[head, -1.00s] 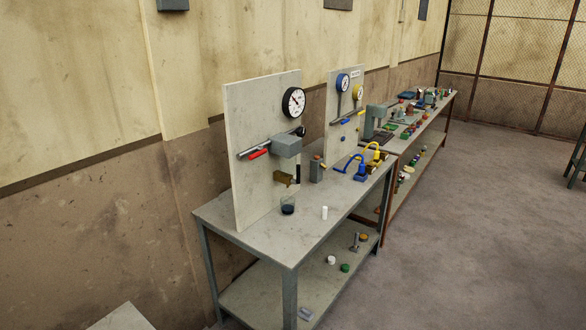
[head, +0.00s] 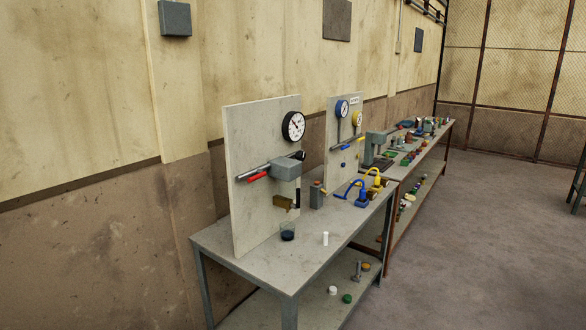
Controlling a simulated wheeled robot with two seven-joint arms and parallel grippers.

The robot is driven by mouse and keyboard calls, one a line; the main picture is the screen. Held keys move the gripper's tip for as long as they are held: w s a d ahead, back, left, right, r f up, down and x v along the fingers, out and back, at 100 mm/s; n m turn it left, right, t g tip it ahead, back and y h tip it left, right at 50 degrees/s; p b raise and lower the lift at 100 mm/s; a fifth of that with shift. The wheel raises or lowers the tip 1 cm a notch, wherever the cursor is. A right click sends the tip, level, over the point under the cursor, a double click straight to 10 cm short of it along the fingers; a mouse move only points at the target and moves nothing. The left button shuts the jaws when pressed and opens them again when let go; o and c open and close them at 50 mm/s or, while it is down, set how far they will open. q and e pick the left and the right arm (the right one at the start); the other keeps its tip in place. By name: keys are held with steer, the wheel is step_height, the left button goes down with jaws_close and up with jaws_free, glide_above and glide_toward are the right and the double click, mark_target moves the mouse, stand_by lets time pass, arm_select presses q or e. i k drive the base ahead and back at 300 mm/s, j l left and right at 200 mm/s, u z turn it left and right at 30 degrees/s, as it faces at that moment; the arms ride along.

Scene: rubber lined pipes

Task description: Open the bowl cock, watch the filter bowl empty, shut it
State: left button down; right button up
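A grey filter block (head: 286,167) is fixed to the front of the nearer upright panel (head: 243,150), with a pipe running through it and a red lever (head: 258,175) at its left. A clear part that looks like the filter bowl hangs below the block; its contents are too small to tell. A brass-coloured piece (head: 283,202) sits low by it; I cannot tell whether it is the bowl cock or how it is set. A small clear cup (head: 287,234) with dark contents stands on the bench below. Neither of my grippers is in view.
A white-faced gauge (head: 293,126) is above the block. A white cylinder (head: 325,239) stands on the bench (head: 262,261). A second panel (head: 334,128) with blue and yellow gauges stands behind, and a cluttered bench lies farther back. The floor (head: 480,230) at right is clear.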

mark_target(298, 198)
steer(key=i+l+u, duration=0.15)
steer(key=i+l, duration=0.3)
steer(key=i, duration=0.2)
steer(key=i+l+u, duration=0.15)
steer(key=i+l, duration=0.4)
steer(key=i, duration=0.1)
